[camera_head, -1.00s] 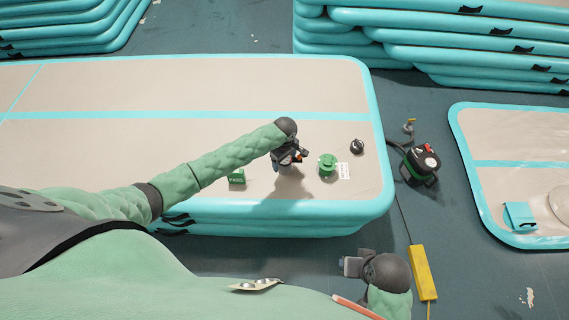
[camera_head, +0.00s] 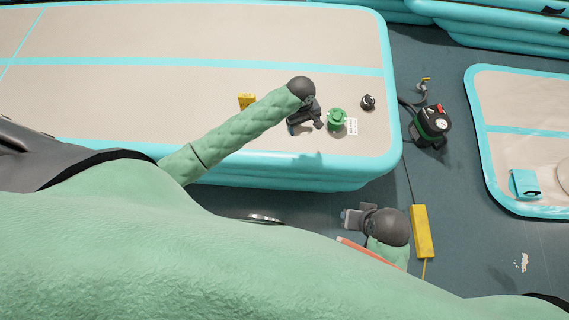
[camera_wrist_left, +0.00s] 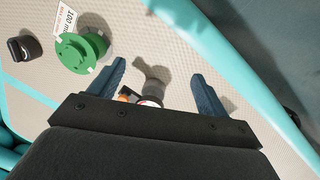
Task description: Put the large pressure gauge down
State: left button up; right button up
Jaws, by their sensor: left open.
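My left gripper (camera_head: 305,128) is over the near right part of the beige track. In the left wrist view its two dark blue fingers (camera_wrist_left: 158,82) stand wide apart. Between and below them is a small dark round-bodied thing (camera_wrist_left: 153,91) with white and red on it, probably the large pressure gauge. The palm's edge hides part of it, and no finger visibly touches it. In the head view the hand covers it. My right gripper (camera_head: 352,217) hangs beyond the track's near edge; its jaw gap is unclear.
A green fitting (camera_head: 337,120), a white card (camera_head: 352,126) and a black knob-like piece (camera_head: 368,102) lie right of the left hand. A yellow block (camera_head: 247,101) is left. A pump (camera_head: 432,126) and yellow bar (camera_head: 421,232) are on the floor.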

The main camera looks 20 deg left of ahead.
pick_arm(q)
jog(key=s+d+r+m+t+h, duration=0.1)
jog(key=s+d+m, duration=0.2)
jog(key=s, duration=0.5)
jog(key=s+d+r+m+h, duration=0.1)
jog(key=s+d+m, duration=0.2)
jog(key=s, duration=0.5)
jog(key=s+a+r+m+t, duration=0.1)
jog(key=s+a+r+m, duration=0.2)
jog(key=s+r, duration=0.3)
jog(key=s+m, duration=0.1)
jog(key=s, duration=0.4)
jog(key=shift+s+a+r+m+t+y, duration=0.2)
jog(key=shift+s+r+m+t+y, duration=0.1)
jog(key=shift+s+m+t, duration=0.1)
